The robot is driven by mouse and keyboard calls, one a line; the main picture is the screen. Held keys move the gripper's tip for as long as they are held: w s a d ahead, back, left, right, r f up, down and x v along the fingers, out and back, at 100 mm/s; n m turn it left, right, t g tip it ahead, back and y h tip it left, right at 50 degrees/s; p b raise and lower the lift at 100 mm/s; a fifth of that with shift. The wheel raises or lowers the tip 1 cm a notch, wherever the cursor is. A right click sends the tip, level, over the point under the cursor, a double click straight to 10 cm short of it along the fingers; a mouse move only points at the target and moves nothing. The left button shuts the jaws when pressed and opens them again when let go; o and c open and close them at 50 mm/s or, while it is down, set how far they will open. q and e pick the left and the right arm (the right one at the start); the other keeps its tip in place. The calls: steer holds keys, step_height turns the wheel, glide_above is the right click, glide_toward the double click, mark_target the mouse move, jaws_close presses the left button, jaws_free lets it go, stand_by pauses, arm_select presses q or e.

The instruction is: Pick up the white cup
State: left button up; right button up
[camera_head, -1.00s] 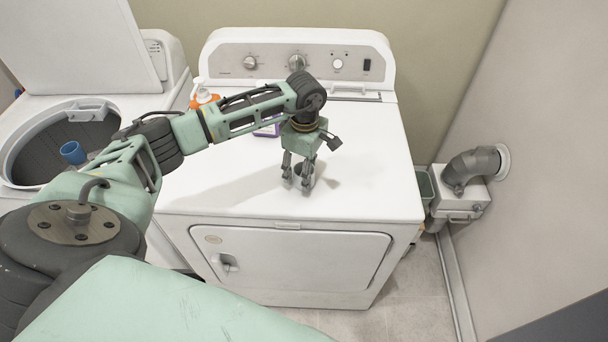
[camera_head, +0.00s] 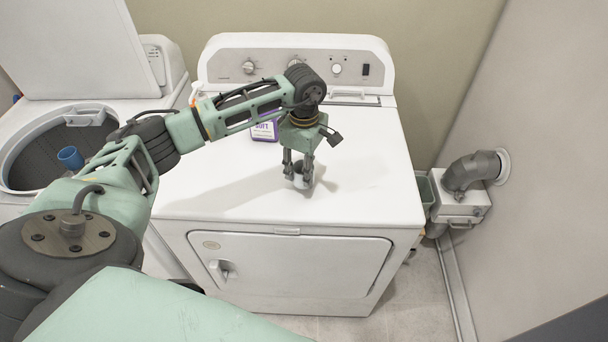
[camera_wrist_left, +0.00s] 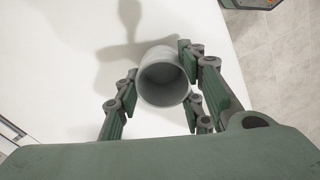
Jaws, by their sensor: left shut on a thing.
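The white cup (camera_wrist_left: 163,77) shows in the left wrist view with its open mouth toward the camera. It is between the fingers of my left gripper (camera_wrist_left: 160,92), which is shut on it. In the head view, my left gripper (camera_head: 299,172) points down over the top of the dryer, and the cup (camera_head: 301,181) shows as a small pale shape between the fingertips, partly hidden by them. I cannot tell whether the cup touches the dryer top. My right gripper is not in view.
The white dryer (camera_head: 375,190) has a wide, mostly clear top. A purple box (camera_head: 264,131) stands behind my left arm. At left is an open washer (camera_head: 22,120) with a blue cup (camera_head: 70,157) at its opening. A grey vent pipe (camera_head: 470,172) is at right.

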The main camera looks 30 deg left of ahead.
arm_select(q)
steer(key=shift+w+r+b, duration=0.1)
steer(key=shift+r+b, duration=0.35)
steer(key=shift+r, duration=0.35)
steer(key=s+d+r+b, duration=0.45)
steer(key=d+r, duration=0.25)
steer(key=d, duration=0.3)
steer(key=s+d+f+m, duration=0.1)
steer(key=s+m, duration=0.2)
steer(key=m, duration=0.3)
steer(key=s+d+f+m, duration=0.1)
steer(key=s+m, duration=0.3)
steer(key=m, duration=0.3)
steer(key=s+d+m+p, duration=0.1)
steer(key=s+m, duration=0.3)
steer(key=m, duration=0.2)
steer(key=shift+d+f, duration=0.25)
steer(key=shift+f, duration=0.15)
